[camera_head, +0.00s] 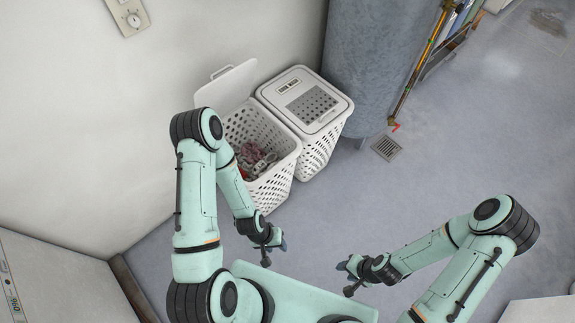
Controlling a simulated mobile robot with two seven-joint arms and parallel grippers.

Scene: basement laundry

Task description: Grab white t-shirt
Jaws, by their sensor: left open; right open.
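No white t-shirt can be made out. An open white laundry basket (274,181) stands against the wall, with its lid (226,86) tilted up at the back. Small clothes (254,160) in red, grey and whitish tones lie inside it; single pieces are too small to tell apart, and my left arm hides part of the basket. My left gripper (274,252) is open and empty, just in front of the basket and apart from it. My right gripper (346,277) is open and empty over the floor, further right and nearer to me.
A second white basket with a closed lid (331,108) stands right beside the open one. A large grey-blue cylindrical tank (370,60) is behind it. A floor drain (386,148) lies at the tank's foot. A white appliance (60,285) is at lower left.

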